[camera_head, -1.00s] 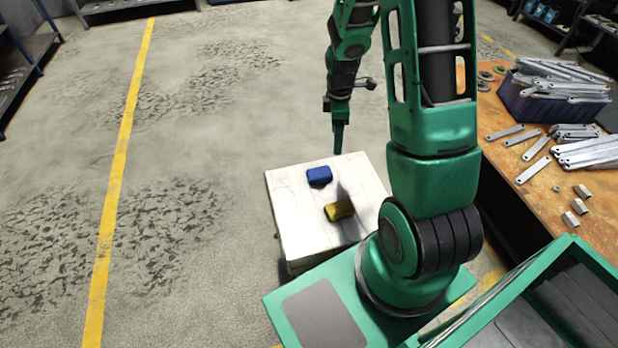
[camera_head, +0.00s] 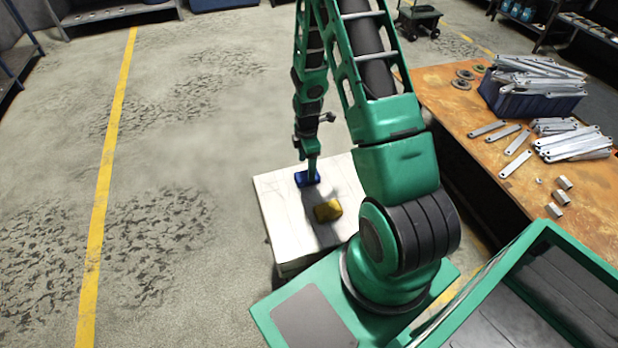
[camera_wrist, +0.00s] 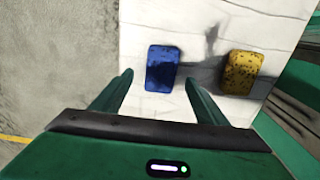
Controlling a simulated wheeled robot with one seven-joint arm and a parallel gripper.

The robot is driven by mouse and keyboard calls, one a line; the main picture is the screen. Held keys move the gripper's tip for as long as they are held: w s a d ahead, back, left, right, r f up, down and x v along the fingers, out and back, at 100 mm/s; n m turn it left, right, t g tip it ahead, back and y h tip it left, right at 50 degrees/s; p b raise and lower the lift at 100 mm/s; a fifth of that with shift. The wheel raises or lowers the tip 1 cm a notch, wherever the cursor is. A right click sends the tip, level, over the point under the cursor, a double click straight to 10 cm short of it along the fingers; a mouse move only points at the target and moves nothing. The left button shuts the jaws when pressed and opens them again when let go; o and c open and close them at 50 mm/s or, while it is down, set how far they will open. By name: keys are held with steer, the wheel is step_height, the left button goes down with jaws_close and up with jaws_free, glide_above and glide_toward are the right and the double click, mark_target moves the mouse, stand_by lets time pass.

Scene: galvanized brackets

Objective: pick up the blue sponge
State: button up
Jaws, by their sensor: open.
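The blue sponge (camera_head: 307,178) lies on the white-topped stand (camera_head: 284,222), near its far edge. In the wrist view the blue sponge (camera_wrist: 162,68) sits ahead of and between my two fingers, on the white surface (camera_wrist: 200,20). My gripper (camera_head: 309,172) is right above the sponge and hides part of it in the head view. In the wrist view my gripper (camera_wrist: 158,82) is open, with nothing held. The sponge rests flat, with a dark shadow across its face.
A yellow sponge (camera_head: 328,209) lies on the same stand, right of the blue one; it also shows in the wrist view (camera_wrist: 242,72). A rusty workbench (camera_head: 480,140) with metal brackets and a dark blue bin (camera_head: 530,100) stands at right. The floor at left is clear.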

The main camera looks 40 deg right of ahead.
steer(key=shift+s+f, duration=0.15)
steer(key=shift+f, duration=1)
steer(key=shift+s+f, duration=0.1)
steer(key=shift+f, duration=1.05)
steer(key=c, duration=1.2)
steer(key=shift+r, duration=0.1)
steer(key=shift+c, duration=0.2)
steer(key=shift+r, duration=0.45)
steer(key=r, duration=0.3)
steer(key=shift+a+r, duration=0.25)
steer(key=shift+r, duration=0.05)
steer(key=s+a+r, duration=0.3)
steer(key=a+r, duration=0.3)
steer(key=a, duration=0.4)
steer(key=shift+a+r, duration=0.2)
steer(key=shift+a, duration=0.15)
